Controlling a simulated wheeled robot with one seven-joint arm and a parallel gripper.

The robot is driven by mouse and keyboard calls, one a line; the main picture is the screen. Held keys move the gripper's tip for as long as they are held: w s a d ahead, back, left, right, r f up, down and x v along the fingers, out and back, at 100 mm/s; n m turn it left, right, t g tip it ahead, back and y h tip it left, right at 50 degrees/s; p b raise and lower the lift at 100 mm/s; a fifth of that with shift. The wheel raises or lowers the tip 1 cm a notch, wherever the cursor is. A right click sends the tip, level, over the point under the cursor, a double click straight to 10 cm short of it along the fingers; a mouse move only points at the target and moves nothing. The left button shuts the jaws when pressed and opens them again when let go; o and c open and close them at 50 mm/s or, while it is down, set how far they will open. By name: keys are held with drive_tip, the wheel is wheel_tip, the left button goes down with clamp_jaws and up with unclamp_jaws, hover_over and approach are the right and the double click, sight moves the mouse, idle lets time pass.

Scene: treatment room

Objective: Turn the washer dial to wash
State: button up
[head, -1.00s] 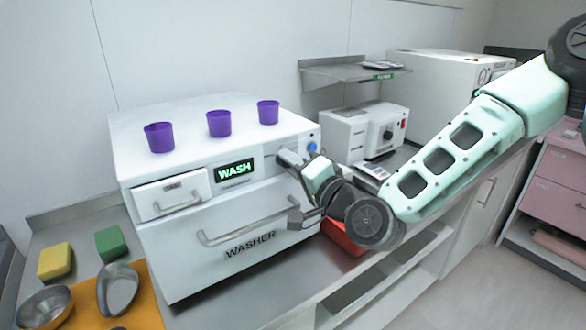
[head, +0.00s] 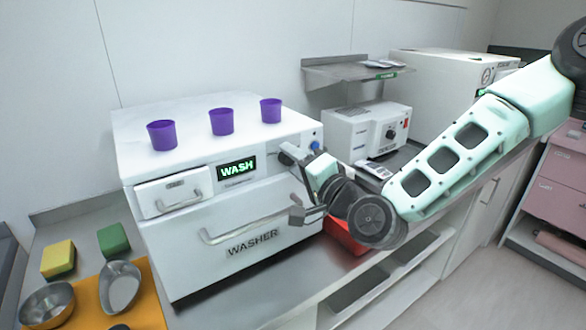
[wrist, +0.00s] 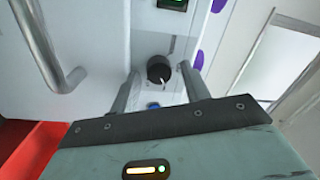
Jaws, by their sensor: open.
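The white washer (head: 190,253) stands on the counter, with a lit green display (head: 237,168) reading WASH on its front. The black dial (wrist: 159,69) shows in the wrist view with a pale pointer mark on it. It lies between and just beyond my two fingers. A blue button (head: 315,145) is beside the dial.
Three purple cups (head: 221,122) stand on the washer top. The washer's long handle (head: 250,229) sticks out below the display, left of my gripper. A red container (head: 340,236) lies below my gripper. A white device (head: 362,133) stands to the right.

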drive_tip(key=shift+f, duration=0.1)
drive_tip(key=n+p, duration=0.1)
drive_tip(key=n, duration=0.1)
drive_tip(key=n+p, duration=0.2)
drive_tip(key=n, duration=0.1)
drive_tip(key=shift+r+n, duration=0.25)
drive_tip(key=shift+n, duration=0.05)
drive_tip(key=n+p, duration=0.4)
drive_tip(key=n, duration=0.2)
drive_tip(key=shift+r+g, duration=0.15)
drive_tip(key=shift+g, duration=0.25)
drive_tip(key=p+v, duration=0.2)
drive_tip(key=v, duration=0.6)
drive_tip(key=shift+s+d+r+n, duration=0.2)
drive_tip(key=shift+d+r+n, duration=0.1)
drive_tip(key=shift+d, duration=0.15)
drive_tip(key=shift+s+d+p, duration=0.1)
drive_tip(key=shift+d+p, duration=0.05)
drive_tip(key=shift+p, duration=1.05)
drive_tip(key=shift+s+p, duration=0.1)
drive_tip(key=shift+p, duration=0.5)
